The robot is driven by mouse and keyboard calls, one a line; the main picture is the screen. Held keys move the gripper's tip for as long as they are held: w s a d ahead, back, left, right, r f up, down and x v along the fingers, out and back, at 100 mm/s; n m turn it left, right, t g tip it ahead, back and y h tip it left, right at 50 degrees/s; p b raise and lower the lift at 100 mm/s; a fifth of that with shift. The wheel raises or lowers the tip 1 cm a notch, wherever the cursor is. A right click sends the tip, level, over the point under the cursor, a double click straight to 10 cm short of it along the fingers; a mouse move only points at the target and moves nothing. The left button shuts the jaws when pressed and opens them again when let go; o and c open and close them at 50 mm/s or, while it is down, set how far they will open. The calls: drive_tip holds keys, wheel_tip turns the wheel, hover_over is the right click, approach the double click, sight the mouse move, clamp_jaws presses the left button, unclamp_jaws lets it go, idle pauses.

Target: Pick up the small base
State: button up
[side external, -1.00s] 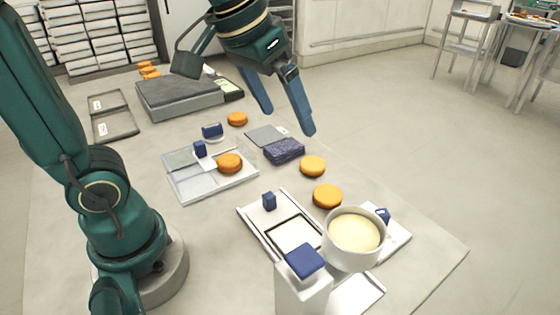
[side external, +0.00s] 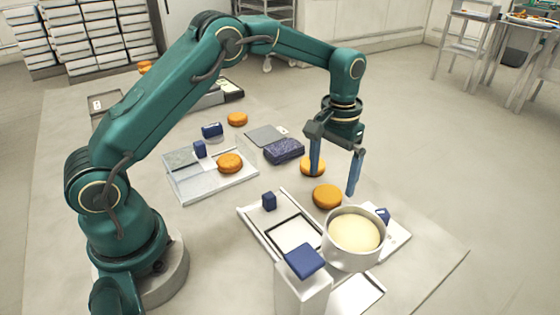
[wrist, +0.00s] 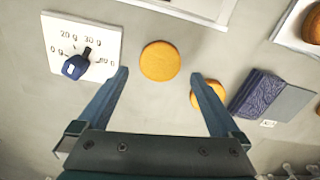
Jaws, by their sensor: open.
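Several round orange-brown bases lie about the table, and I cannot tell for sure which is the small one. One base (side external: 327,197) lies on bare table by my gripper (side external: 334,184); in the wrist view this base (wrist: 160,61) is just beyond the fingertips, centred between them. A second base (side external: 308,160) is partly hidden behind a finger; it also shows behind the right finger in the wrist view (wrist: 208,92). A third base (side external: 229,163) sits on a glass-sided tray (side external: 190,190), and a fourth (side external: 237,118) lies farther back. My gripper is open and empty, pointing down.
A white pot of cream (side external: 354,232) stands in front, near a white framed board (side external: 260,228) and a blue-topped post (side external: 304,260). A dial board (wrist: 60,35) with a blue knob lies left in the wrist view. A purple pad (side external: 284,150) lies behind. Bare table shows between them.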

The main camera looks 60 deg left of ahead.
sight(330, 189)
drive_tip(key=shift+f, duration=1.95)
drive_tip(key=c, duration=0.8)
